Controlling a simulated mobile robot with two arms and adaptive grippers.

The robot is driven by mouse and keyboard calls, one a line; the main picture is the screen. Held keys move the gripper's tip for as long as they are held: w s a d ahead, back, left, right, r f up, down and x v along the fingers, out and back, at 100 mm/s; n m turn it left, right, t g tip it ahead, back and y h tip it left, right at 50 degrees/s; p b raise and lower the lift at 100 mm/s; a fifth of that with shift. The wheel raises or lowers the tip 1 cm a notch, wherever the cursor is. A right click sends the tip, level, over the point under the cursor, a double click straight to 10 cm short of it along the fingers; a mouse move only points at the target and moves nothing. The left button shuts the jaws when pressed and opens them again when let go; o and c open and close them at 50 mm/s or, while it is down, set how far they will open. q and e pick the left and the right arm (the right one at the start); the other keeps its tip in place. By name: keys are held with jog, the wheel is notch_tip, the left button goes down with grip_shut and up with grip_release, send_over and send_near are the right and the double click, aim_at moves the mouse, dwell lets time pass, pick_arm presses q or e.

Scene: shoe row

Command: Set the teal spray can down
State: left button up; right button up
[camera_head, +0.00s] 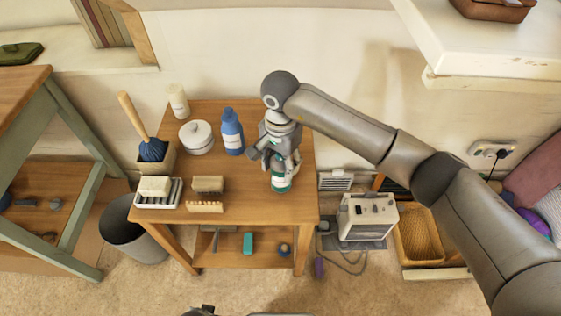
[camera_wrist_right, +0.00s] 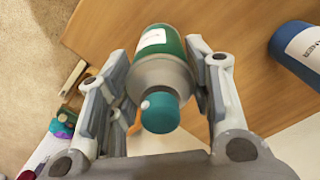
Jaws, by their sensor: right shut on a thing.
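The teal spray can (camera_head: 281,181) has a white label and is in my right gripper (camera_head: 276,160), over the right part of the wooden table (camera_head: 240,208). In the right wrist view the can (camera_wrist_right: 167,75) has its teal cap toward the camera, with one finger on each side. My right gripper (camera_wrist_right: 155,65) is shut on it. The gripper hides the can's upper part in the head view. I cannot tell whether its base touches the table top.
A blue bottle (camera_head: 232,131) stands left of the can, near a white lidded jar (camera_head: 196,138). A soap dish (camera_head: 158,199) and brushes (camera_head: 207,186) lie farther left. The table top's front right area is clear. A white heater-like box (camera_head: 367,217) stands on the floor at right.

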jog(key=o, duration=1.2)
pick_arm(q)
jog(key=shift+w+r, duration=0.25)
jog(key=shift+w, duration=0.1)
jog(key=shift+s+a+f, duration=0.1)
jog(key=shift+s, duration=0.15)
pick_arm(e)
jog(key=shift+r, duration=0.15)
notch_tip(320, 180, up, 6)
jog(key=shift+f, duration=0.1)
pick_arm(q)
jog(key=shift+s+f, duration=0.55)
jog(key=shift+s, duration=0.15)
pick_arm(e)
jog(key=shift+r, duration=0.8)
pick_arm(q)
jog(key=shift+w, duration=0.15)
